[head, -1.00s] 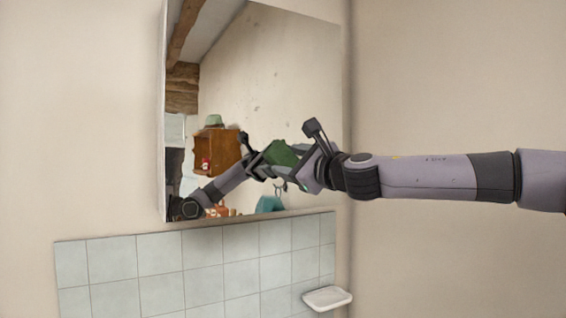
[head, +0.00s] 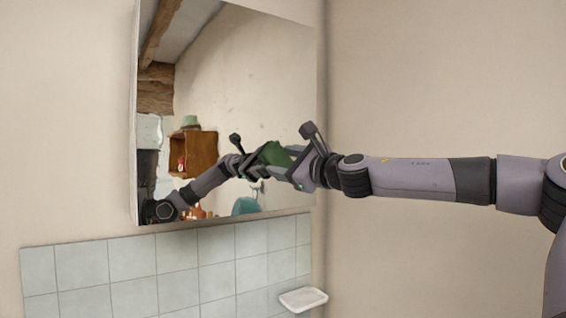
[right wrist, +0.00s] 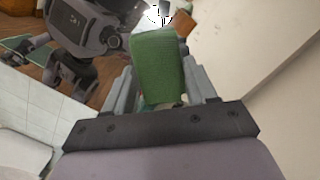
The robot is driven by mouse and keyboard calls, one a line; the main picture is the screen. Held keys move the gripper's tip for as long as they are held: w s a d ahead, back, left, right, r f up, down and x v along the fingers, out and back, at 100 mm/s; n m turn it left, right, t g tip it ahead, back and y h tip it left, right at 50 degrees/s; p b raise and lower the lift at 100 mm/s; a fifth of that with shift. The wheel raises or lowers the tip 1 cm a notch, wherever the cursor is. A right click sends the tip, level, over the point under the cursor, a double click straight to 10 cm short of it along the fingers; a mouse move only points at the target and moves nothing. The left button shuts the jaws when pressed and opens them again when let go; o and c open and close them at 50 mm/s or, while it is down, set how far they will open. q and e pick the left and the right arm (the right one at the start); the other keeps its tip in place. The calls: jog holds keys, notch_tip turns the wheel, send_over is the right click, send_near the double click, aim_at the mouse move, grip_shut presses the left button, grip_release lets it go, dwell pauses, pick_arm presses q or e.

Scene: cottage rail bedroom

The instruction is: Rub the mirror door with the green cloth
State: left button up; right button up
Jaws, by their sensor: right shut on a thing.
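The mirror door (head: 260,75) hangs on the wall left of centre in the head view. My right gripper (head: 286,166) reaches in from the right, in front of the mirror's lower right part. It is shut on the green cloth (head: 273,154), which is at the mirror beside its own reflection. I cannot tell whether the cloth touches the glass. In the right wrist view the cloth (right wrist: 158,65) stands out between the two fingers (right wrist: 163,90), with my reflected body behind it. My left gripper is not in view, apart from any reflection.
Pale tiles (head: 170,265) cover the wall below the mirror. A bare wall (head: 450,80) stands close on the right. The wooden shelf and green hat show only as reflections.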

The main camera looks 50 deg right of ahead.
aim_at(229, 158)
jog(key=shift+w+a+f, duration=0.1)
jog(key=shift+w+a, duration=0.5)
jog(key=shift+a, duration=1.2)
jog(key=shift+w+a+r, duration=0.1)
jog(key=shift+w+a, duration=0.45)
jog(key=shift+a, duration=1.3)
jog(key=shift+w+a+f, duration=0.1)
jog(key=shift+w+a, duration=0.5)
jog(key=shift+a, duration=1.2)
jog(key=shift+d+r, duration=0.1)
jog(key=shift+r, duration=0.4)
jog(key=shift+d, duration=0.15)
jog(key=shift+s+d+f+b, duration=0.1)
jog(key=shift+s+d, duration=0.5)
jog(key=shift+d, duration=1.15)
jog(key=shift+s+d+b, duration=0.1)
jog(key=shift+s+d, duration=0.45)
jog(key=shift+d, duration=1.25)
jog(key=shift+s+d+f+b, duration=0.1)
jog(key=shift+s+d, duration=0.5)
jog(key=shift+d, duration=1.15)
jog(key=shift+a+r, duration=0.1)
